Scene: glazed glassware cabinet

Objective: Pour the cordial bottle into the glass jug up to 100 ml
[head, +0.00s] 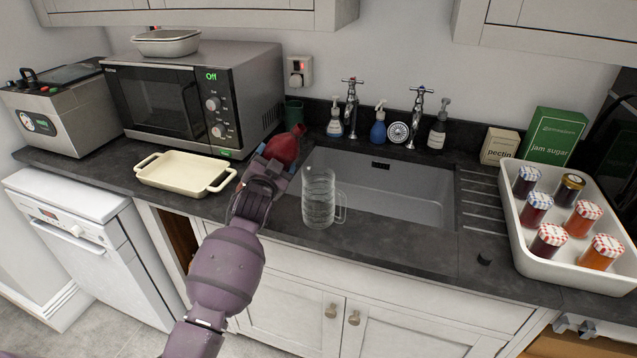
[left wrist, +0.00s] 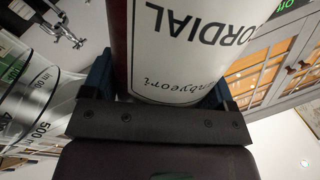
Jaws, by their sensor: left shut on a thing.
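The cordial bottle (head: 283,149) is dark red, and its white label reading CORDIAL fills the middle of the left wrist view (left wrist: 190,50). My left gripper (head: 267,172) is shut on it and holds it above the counter, left of the jug, with its narrow end toward the upper right. The clear glass jug (head: 318,202) stands upright on the counter at the sink's front edge, handle to the right. It also shows at the left of the left wrist view (left wrist: 28,105) with printed marks. I see no red liquid in it. My right gripper is out of view.
A cream baking dish (head: 184,172) lies left of my arm, before the microwave (head: 195,95). The sink (head: 385,185) is behind the jug, with taps and soap bottles beyond. A white tray (head: 520,240) of several jam jars is at the right. Counter right of the jug is mostly clear.

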